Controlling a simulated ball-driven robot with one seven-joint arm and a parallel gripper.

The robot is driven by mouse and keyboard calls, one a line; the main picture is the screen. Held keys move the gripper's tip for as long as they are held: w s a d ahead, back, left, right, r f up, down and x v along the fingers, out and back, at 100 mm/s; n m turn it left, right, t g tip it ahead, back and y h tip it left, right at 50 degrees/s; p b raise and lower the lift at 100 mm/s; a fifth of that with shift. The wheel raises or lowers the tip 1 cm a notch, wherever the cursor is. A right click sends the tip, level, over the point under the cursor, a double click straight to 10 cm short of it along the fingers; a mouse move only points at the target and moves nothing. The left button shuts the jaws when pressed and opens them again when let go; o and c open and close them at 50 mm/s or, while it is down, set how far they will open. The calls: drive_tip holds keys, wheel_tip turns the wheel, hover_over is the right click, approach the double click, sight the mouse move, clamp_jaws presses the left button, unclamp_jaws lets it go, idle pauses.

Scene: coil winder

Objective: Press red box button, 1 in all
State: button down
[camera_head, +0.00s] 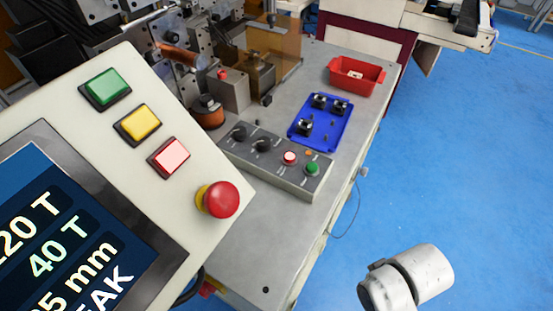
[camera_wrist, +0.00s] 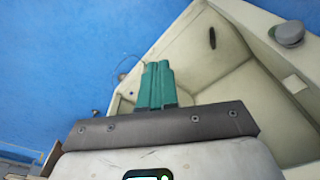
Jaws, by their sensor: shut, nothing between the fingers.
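A low grey control box (camera_head: 262,168) lies on the bench with two black knobs, a red button (camera_head: 290,157) and a green button (camera_head: 312,168) on its top. The red button stands on the box, beside the green one, with nothing touching it. My gripper (camera_wrist: 157,67) shows in the wrist view as two green fingers side by side, shut and empty. The fingers are seen against a cream-coloured panel and blue floor. The red button does not show in the wrist view. In the head view my fingers are out of sight; only a white arm part shows at lower right.
A tilted panel (camera_head: 150,195) with a screen, lit buttons and a red mushroom button (camera_head: 221,199) fills the left. A blue tray (camera_head: 323,137) with small parts and a red bin (camera_head: 357,86) stand behind the box. The bench's front (camera_head: 250,255) is mostly clear.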

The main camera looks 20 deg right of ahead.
wheel_tip(320, 180, up, 25)
drive_tip(key=m+t+p, duration=0.7)
drive_tip(key=m+p, duration=0.2)
drive_tip(key=m, duration=0.3)
hover_over(292, 159)
drive_tip(key=s+d, duration=0.5)
drive_tip(key=d, duration=0.1)
drive_tip(key=shift+s+a+y, duration=0.1)
drive_tip(key=shift+s+y, duration=0.1)
drive_tip(key=shift+y, duration=0.2)
drive_tip(key=w+a+r+m+y, duration=0.2)
drive_tip(key=w+a+r+m, duration=0.3)
drive_tip(key=m, duration=0.6)
drive_tip(key=shift+w+a+r+t, duration=0.2)
drive_tip(key=shift+a+t, duration=0.2)
drive_tip(key=shift+f, duration=0.1)
wheel_tip(292, 159, down, 9)
drive_tip(key=b, duration=0.7)
